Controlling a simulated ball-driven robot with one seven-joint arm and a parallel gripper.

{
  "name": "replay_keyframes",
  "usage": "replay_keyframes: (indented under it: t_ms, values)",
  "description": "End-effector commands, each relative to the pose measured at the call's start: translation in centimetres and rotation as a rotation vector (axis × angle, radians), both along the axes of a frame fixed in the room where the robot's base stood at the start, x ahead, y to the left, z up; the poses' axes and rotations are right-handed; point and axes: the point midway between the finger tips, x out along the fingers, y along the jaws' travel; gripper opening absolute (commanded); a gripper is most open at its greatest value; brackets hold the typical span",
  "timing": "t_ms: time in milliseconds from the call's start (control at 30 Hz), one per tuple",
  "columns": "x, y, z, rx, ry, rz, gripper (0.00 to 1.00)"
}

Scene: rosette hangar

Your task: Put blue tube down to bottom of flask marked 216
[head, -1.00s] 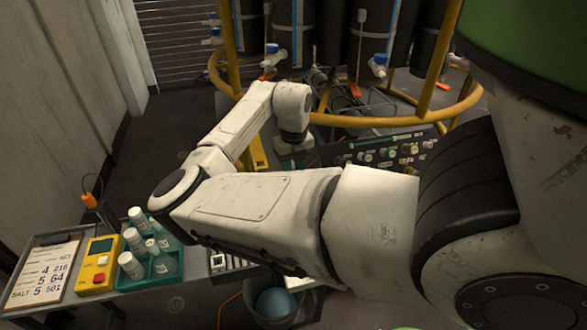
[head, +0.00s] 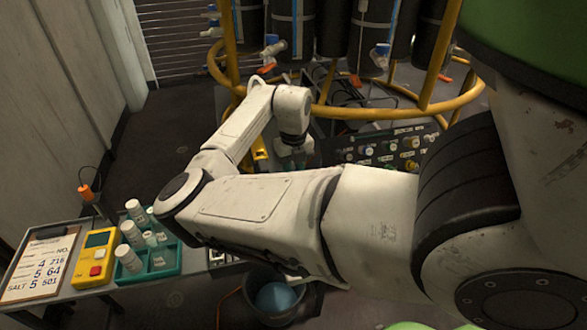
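My gripper (head: 292,160) points down at the end of the white arm, beside the yellow ring frame. Its fingers are small and dark here, and I cannot tell whether they hold anything. Thin blue lines (head: 394,30) run down the black cylinders in the frame. I cannot make out a separate blue tube. White-capped bottles (head: 128,258) stand in a teal tray (head: 180,262) at the lower left. No number is readable on any flask, so I cannot pick out the one marked 216. The clipboard (head: 40,265) lists 216.
A yellow meter (head: 97,258) lies between clipboard and tray. An orange-handled item (head: 86,192) stands behind them. A dark bucket (head: 280,300) with a blue ball-like thing is below my arm. A panel of knobs (head: 385,150) sits beside the yellow ring (head: 400,112). Dark floor is clear at left.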

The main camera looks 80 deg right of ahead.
Motion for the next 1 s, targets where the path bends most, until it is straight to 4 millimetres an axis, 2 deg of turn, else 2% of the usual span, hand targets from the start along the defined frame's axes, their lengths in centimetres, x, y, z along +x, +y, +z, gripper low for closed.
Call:
replay_keyframes:
  t_ms: [967, 1000]
  values:
    - [0.01, -0.02, -1.07, 0.000, 0.000, 0.000, 0.03]
    - [0.00, -0.01, -1.07, 0.000, 0.000, 0.000, 0.30]
